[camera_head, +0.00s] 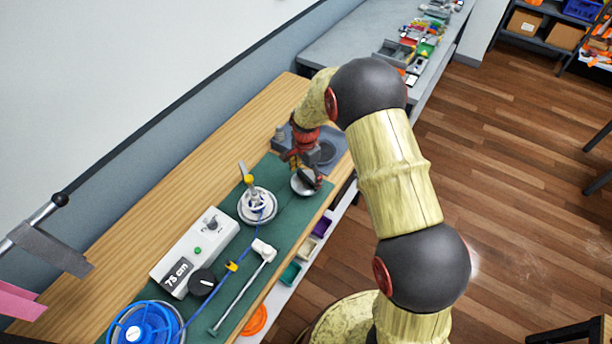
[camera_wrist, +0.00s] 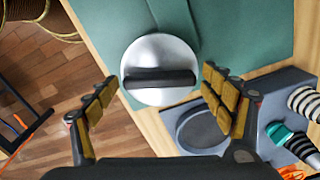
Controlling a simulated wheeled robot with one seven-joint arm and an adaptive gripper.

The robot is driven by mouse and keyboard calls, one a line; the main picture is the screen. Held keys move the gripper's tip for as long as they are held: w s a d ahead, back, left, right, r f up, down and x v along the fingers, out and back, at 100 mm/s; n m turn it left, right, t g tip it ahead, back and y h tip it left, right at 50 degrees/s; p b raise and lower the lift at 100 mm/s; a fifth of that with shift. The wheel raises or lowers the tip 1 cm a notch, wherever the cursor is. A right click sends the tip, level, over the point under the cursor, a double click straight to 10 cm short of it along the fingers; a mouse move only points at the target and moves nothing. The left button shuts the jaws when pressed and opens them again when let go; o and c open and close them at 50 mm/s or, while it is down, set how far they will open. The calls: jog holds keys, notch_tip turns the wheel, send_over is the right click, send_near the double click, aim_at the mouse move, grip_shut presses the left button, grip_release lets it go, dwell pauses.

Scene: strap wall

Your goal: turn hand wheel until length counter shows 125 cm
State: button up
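A round silver disc with a raised black bar across it (camera_head: 304,183) lies at the green mat's far end; it also shows in the wrist view (camera_wrist: 158,52). It looks like the hand wheel. My gripper (camera_head: 304,165) is over it. In the wrist view my gripper (camera_wrist: 160,82) is open, with one yellow-padded finger on each side of the disc and black bar, and nothing held. The length counter (camera_head: 177,273) on the white box reads 75 cm. A blue strap (camera_head: 212,292) runs along the mat from a blue reel (camera_head: 146,323).
The white box has a black knob (camera_head: 202,282) and a green button. A grey block with a round recess (camera_wrist: 203,130) is close to my right finger in the wrist view.

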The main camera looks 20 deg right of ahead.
aim_at(306, 176)
jog(key=shift+o, duration=0.4)
jog(key=shift+r, duration=0.1)
notch_tip(306, 176, up, 12)
dwell(0.4)
dwell(0.4)
jog(key=shift+c, duration=1.2)
dwell(0.4)
